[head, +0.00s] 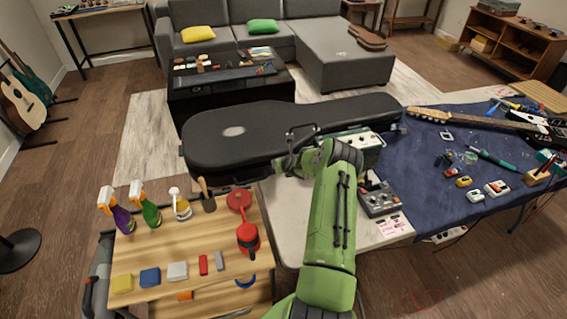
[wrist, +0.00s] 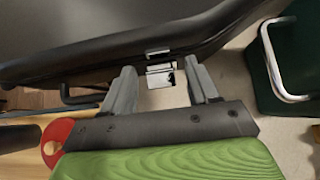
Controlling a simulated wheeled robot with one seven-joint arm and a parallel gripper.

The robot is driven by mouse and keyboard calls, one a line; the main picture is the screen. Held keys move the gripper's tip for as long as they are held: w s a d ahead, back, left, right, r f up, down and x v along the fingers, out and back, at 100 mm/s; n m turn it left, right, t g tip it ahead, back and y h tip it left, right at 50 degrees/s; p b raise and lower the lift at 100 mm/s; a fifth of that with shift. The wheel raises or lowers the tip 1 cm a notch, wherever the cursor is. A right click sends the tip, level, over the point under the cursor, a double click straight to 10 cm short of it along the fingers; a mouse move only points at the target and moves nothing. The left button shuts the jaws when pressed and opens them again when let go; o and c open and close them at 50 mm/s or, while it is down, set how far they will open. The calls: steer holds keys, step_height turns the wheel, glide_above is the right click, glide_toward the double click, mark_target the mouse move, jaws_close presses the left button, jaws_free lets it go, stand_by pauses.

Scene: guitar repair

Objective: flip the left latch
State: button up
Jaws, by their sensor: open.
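The black guitar case (head: 270,128) lies closed on the light table, and its front edge crosses the top of the wrist view (wrist: 100,50). A silver latch (wrist: 160,75) sits on that edge. Its lower plate appears to hang down from the seam, but I cannot tell whether it is fastened. My gripper (wrist: 160,66) is open, with one finger on each side of the latch in the picture. Nothing is between the fingers but the latch, and I cannot tell if they touch it. In the head view my arm hides the latch.
A dark green box with a pale handle (wrist: 283,95) stands close to the right of my gripper. A grey pedal device (head: 379,198) is right of my arm. A red round item (wrist: 57,140) and a wooden bench (head: 170,245) with bottles are at the left.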

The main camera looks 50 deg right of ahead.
steer(key=p+v, duration=0.1)
steer(key=v, duration=1.4)
steer(key=shift+s+a+r, duration=0.15)
steer(key=shift+s+r, duration=0.05)
steer(key=shift+s, duration=0.1)
steer(key=shift+f+b, duration=0.45)
steer(key=c, duration=0.3)
steer(key=shift+t+h, duration=0.5)
steer(key=shift+t, duration=0.3)
steer(key=s+f+b, duration=0.1)
steer(key=f+b, duration=0.1)
steer(key=b, duration=0.2)
steer(key=s+a+f+b, duration=0.1)
steer(key=f+b, duration=0.1)
steer(key=b, duration=0.1)
steer(key=s+f+b, duration=0.1)
steer(key=f+b, duration=0.1)
steer(key=b, duration=0.2)
steer(key=shift+s+a+f+b, duration=0.1)
steer(key=shift+a+f+b, duration=0.1)
steer(key=shift+b, duration=0.15)
jaws_close()
steer(key=w+d+f+b, duration=0.2)
steer(key=w+d, duration=0.3)
steer(key=w, duration=0.5)
steer(key=shift+w+d+f, duration=0.3)
steer(key=shift+f, duration=0.35)
